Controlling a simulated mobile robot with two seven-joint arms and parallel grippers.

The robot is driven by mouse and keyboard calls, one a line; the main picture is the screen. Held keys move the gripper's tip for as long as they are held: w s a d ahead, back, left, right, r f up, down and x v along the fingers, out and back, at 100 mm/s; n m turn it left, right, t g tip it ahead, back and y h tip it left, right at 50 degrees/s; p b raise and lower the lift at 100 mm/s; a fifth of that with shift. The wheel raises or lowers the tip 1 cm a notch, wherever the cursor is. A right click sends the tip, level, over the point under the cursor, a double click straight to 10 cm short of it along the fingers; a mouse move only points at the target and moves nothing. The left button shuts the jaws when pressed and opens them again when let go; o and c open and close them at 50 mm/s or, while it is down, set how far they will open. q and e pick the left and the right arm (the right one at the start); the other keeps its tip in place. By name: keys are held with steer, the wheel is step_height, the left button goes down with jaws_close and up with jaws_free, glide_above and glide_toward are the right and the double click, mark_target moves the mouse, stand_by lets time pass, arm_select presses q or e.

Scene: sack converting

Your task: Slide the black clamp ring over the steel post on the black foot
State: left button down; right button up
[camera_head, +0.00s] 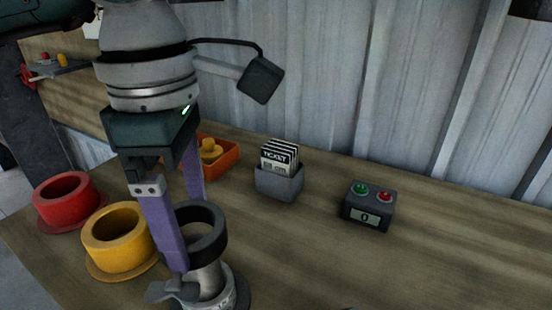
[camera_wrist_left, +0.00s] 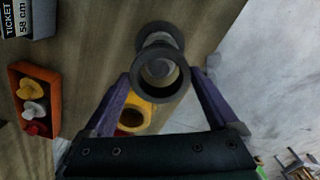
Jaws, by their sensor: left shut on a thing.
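My left gripper (camera_head: 194,238) points down with its purple fingers shut on the black clamp ring (camera_head: 212,250). The ring is between the fingers at their tips, and in the wrist view the ring (camera_wrist_left: 182,88) shows its open bore. The steel post (camera_head: 208,280) stands on the black foot (camera_head: 240,292), directly below the ring in the head view. In the wrist view, grey post (camera_wrist_left: 160,69) shows through the bore, with the foot (camera_wrist_left: 160,30) beyond it. I cannot tell whether the post's top enters the ring. My right gripper is not in view.
A yellow cup (camera_head: 118,238) and a red cup (camera_head: 68,202) stand left of the post. The table's right side is clear.

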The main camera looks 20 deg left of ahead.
mark_target(194, 243)
arm_select(q)
steer(key=shift+f+b, duration=2)
steer(key=shift+f, duration=0.35)
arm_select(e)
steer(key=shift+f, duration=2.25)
arm_select(q)
jaws_free()
step_height(194, 243, up, 10)
steer(key=shift+r+p, duration=0.1)
steer(key=shift+p, duration=0.3)
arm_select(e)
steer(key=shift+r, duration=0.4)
